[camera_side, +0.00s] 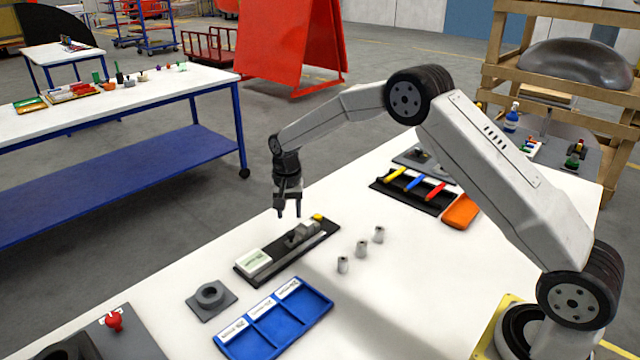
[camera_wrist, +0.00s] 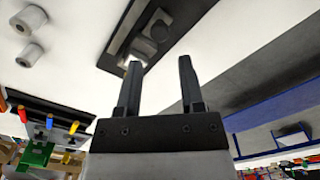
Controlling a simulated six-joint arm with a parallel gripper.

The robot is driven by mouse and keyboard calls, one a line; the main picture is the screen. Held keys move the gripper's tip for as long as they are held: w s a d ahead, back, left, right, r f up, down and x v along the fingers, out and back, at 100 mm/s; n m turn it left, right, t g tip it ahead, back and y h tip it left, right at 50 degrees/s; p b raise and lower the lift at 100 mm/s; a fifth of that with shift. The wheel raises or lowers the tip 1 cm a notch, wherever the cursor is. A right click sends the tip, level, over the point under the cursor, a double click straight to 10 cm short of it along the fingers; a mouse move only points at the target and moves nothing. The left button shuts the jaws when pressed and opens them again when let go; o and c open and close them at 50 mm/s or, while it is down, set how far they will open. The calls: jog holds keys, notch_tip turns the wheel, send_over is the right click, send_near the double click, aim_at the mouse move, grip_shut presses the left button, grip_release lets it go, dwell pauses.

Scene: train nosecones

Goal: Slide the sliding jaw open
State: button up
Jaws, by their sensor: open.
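The clamping fixture is a long dark base (camera_side: 262,274) with a pale labelled block at its left end. The grey sliding jaw (camera_side: 299,235) sits toward its right part, near a small yellow piece (camera_side: 318,217) at the far end. My gripper (camera_side: 289,215) points down above the fixture, close over the grey jaw, and is open with nothing between its fingers. In the wrist view, both fingers of my gripper (camera_wrist: 160,62) stand apart, with the dark fixture base (camera_wrist: 118,32) behind them. The left fingertip overlaps the jaw area there; contact cannot be told.
Three small metal cylinders (camera_side: 362,248) stand right of the fixture. A blue compartment tray (camera_side: 272,322) and a grey ring block (camera_side: 210,296) lie in front. A dark rack with coloured handles (camera_side: 412,190) and an orange case (camera_side: 461,211) lie behind right.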

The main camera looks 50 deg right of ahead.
aim_at(291, 233)
jog(key=shift+f, duration=3.15)
grip_shut()
jog(key=shift+r, duration=0.1)
